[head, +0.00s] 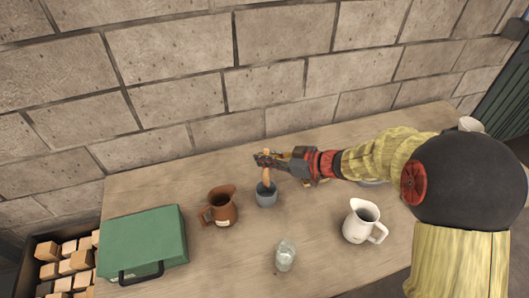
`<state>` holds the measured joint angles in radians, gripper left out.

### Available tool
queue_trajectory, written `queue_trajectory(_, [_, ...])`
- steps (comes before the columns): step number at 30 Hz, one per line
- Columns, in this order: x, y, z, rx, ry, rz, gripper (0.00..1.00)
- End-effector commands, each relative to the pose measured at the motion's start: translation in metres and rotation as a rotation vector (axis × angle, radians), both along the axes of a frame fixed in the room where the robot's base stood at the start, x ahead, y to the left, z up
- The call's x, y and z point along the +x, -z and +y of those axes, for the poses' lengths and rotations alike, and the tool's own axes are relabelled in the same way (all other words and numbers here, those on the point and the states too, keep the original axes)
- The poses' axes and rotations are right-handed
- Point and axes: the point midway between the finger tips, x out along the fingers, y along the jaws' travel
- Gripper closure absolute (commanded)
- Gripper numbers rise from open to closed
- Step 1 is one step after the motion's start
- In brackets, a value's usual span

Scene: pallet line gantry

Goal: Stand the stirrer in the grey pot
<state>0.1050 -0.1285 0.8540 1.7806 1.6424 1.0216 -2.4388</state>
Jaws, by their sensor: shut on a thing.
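The grey pot (267,198) is a small dark cup standing upright near the middle of the wooden table. The stirrer (266,177) is a light wooden stick held upright over the pot. Its lower end meets the pot's mouth in the picture; I cannot tell how deep it reaches. My gripper (265,160) comes in from the right above the pot and is shut on the upper part of the stirrer. The fingertips partly cover the stirrer's top.
A brown jug (221,207) stands close left of the pot. A glass jar (286,256) is in front, and a white pitcher (362,222) is at right. A green case (145,243) fills the table's left end. A block wall (190,75) rises behind.

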Motion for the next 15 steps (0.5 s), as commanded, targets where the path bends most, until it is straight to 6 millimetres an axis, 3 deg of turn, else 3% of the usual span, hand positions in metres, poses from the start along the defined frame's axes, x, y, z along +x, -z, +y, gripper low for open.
queue_trajectory(15, [0.0,0.025,0.0,-0.001,0.0,-0.003,1.0])
